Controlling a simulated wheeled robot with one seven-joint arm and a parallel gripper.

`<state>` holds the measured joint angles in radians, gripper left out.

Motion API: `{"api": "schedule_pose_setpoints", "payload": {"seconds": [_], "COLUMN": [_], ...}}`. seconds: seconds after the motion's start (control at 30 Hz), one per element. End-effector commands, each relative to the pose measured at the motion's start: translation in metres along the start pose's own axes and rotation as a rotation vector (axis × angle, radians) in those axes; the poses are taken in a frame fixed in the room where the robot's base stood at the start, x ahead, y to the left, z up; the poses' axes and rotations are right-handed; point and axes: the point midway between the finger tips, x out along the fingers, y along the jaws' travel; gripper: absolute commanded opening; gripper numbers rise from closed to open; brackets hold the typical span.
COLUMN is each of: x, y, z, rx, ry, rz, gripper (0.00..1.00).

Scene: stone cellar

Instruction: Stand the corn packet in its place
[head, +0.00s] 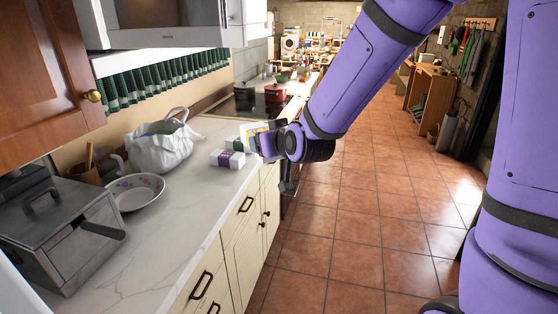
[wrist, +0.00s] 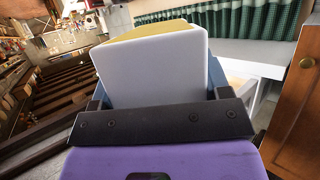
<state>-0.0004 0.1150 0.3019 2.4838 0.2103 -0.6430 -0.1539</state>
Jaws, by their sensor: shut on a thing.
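My gripper (head: 268,142) is shut on a pale packet with yellow on it (head: 250,131), apparently the corn packet, at the counter's right edge. In the wrist view the packet (wrist: 155,70) shows a blank grey-white side and a yellow top edge between the dark fingers. It looks roughly upright in the grip; whether it touches the counter I cannot tell. A white packet with a purple band (head: 227,159) lies on the counter just left of my gripper. A green-and-white packet (head: 234,143) is behind it, partly hidden. Which spot is the corn packet's place is not clear.
The pale counter (head: 165,224) also bears a white bag (head: 163,150), a patterned bowl (head: 134,190), a grey metal box (head: 62,235) and a brown pot (head: 86,172). A red pot (head: 275,93) stands on the hob beyond. Bare counter lies in front of the packets.

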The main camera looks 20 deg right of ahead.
Motion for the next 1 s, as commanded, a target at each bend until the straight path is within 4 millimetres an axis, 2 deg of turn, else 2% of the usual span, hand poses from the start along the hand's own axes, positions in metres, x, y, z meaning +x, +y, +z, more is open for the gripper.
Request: {"api": "schedule_pose_setpoints", "payload": {"seconds": [0.03, 0.1, 0.5, 0.7, 1.0], "x": [-0.006, -0.014, -0.056, -0.071, -0.087], "y": [-0.007, -0.015, -0.059, -0.075, -0.092], "z": [-0.015, -0.031, -0.125, -0.159, -0.196], "rx": [-0.005, -0.009, -0.031, -0.039, -0.049], "ry": [0.009, 0.010, 0.008, 0.005, 0.005], "rz": [-0.009, -0.019, -0.074, -0.094, -0.115], "gripper": [0.35, 0.35, 0.35, 0.35, 0.35]}}
